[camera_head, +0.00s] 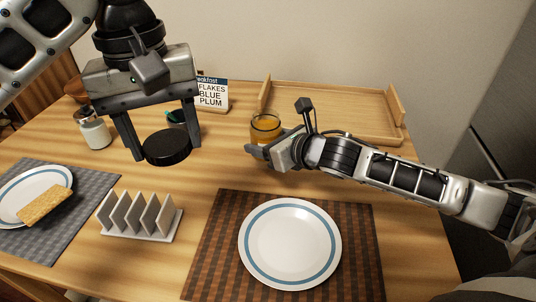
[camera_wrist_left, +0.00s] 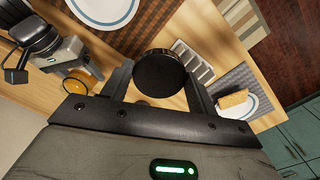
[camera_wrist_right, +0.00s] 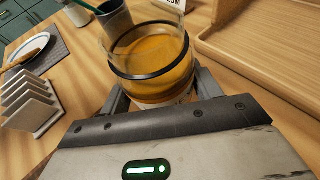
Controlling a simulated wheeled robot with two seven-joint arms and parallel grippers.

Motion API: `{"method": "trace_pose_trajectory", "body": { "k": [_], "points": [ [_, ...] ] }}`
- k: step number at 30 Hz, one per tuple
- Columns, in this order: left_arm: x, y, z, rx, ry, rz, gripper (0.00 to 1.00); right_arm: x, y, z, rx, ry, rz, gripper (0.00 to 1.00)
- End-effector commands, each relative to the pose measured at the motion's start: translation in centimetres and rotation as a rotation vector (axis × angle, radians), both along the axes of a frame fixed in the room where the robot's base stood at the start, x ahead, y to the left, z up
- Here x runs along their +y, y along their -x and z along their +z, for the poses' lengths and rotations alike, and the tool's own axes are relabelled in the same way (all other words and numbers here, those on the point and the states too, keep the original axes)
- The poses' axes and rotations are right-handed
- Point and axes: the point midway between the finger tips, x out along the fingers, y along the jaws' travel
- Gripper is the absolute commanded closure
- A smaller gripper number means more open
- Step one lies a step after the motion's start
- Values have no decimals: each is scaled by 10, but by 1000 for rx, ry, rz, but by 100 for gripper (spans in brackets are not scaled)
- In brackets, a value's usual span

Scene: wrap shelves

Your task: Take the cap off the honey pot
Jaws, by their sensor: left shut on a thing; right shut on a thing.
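The honey pot (camera_head: 266,127) is a glass jar of amber honey standing upright on the table at the back middle. Its top is open in the right wrist view (camera_wrist_right: 152,55). My right gripper (camera_head: 254,152) is shut around the pot's sides, low on the glass. The cap (camera_head: 167,148) is a black round disc. My left gripper (camera_head: 165,150) is shut on the cap and holds it in the air, left of the pot and clear of it. The cap also shows between the fingers in the left wrist view (camera_wrist_left: 159,73).
A wooden tray (camera_head: 330,95) stands behind the pot. A toast rack (camera_head: 140,217) stands below the cap. A blue-rimmed plate (camera_head: 290,244) lies on a brown mat in front; another plate (camera_head: 20,190) holds toast at left. A white jar (camera_head: 94,132) stands at back left.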

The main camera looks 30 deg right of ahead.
Motion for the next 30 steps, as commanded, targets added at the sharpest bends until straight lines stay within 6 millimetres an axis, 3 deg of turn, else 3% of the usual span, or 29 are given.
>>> {"method": "trace_pose_trajectory", "body": {
  "k": [4, 10, 22, 23, 24, 30],
  "points": [
    [0, 0, -2, 0, 0, 0, 69, -4, -6, -7, -5, -1, 0, 100],
    [0, 0, -9, 0, 0, 0, 69, -4, -6, -35, -2, -3, 0, 100],
    [0, 0, -10, 0, 0, 0, 69, -4, -6, -40, -5, 0, 0, 100],
    [0, 0, -10, 0, 0, 0, 69, -4, -5, -41, -1, 0, 0, 29],
    [0, 0, -10, 0, 0, 0, 69, -4, -5, -40, -1, 0, 0, 18],
    [0, 0, -10, 0, 0, 0, 69, -4, -5, -40, -1, 1, 0, 15]
  ]
}}
